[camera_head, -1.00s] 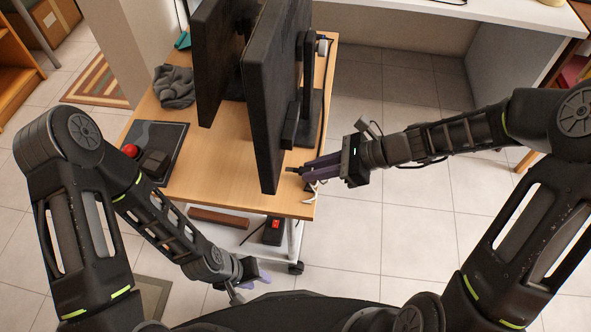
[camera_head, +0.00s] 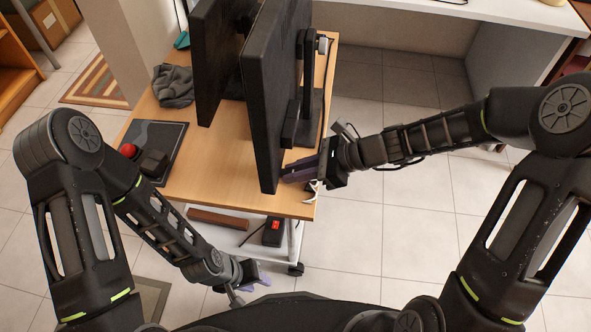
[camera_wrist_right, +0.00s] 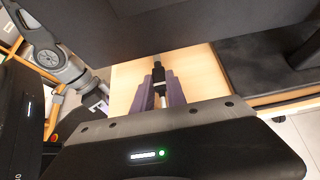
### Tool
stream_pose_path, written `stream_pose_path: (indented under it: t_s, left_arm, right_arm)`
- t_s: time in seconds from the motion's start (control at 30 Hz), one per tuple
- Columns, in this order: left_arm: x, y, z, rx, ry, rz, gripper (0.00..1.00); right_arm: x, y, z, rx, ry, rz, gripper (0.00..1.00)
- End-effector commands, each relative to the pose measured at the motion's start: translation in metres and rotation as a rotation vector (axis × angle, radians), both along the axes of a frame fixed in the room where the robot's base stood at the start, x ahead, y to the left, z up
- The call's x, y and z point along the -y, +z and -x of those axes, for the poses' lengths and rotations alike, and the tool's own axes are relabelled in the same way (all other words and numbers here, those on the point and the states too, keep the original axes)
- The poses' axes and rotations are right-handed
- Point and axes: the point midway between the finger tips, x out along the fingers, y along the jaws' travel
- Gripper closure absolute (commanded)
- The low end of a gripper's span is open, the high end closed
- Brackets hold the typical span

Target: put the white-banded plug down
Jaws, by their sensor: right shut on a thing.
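The white-banded plug (camera_wrist_right: 158,78) shows in the right wrist view as a slim black piece with a pale band, between two purple fingers. My right gripper (camera_wrist_right: 160,90) is shut on it, over the wooden desk. In the head view my right gripper (camera_head: 300,173) is low over the near right part of the desk (camera_head: 222,175), beside the monitor's lower edge. The plug cannot be made out there. Whether it touches the desk is unclear. My left gripper (camera_head: 256,283) is off the desk, in front of its near edge; its finger gap is unclear.
Two dark monitors (camera_head: 277,95) stand close to the right arm. A black pad (camera_head: 160,140) with a red ball-shaped knob (camera_head: 128,150) is at left, and a grey cloth (camera_head: 173,86) lies behind. A power strip (camera_head: 273,232) is on the lower shelf. The desk's front middle is clear.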

Motion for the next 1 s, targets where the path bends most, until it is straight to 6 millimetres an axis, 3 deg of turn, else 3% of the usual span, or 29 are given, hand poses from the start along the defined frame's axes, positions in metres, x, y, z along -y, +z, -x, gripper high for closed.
stream_pose_path:
  t_s: [0.37,0.4,0.63,1.0]
  left_arm:
    - [0.000,-0.006,0.000,0.000,0.001,0.000,0.64]
    - [0.000,-0.007,0.000,0.000,0.001,0.000,0.64]
    - [0.000,-0.007,0.000,0.000,0.001,0.000,0.64]
    - [0.000,-0.002,0.000,0.000,0.000,0.000,0.64]
  right_arm:
    - [0.001,-0.011,0.001,-0.004,-0.002,0.004,1.00]
    - [0.001,-0.012,0.001,-0.005,-0.002,0.005,0.81]
    - [0.001,-0.015,0.002,-0.008,-0.001,0.006,0.62]
    - [0.002,-0.009,0.002,-0.009,-0.004,0.007,0.61]
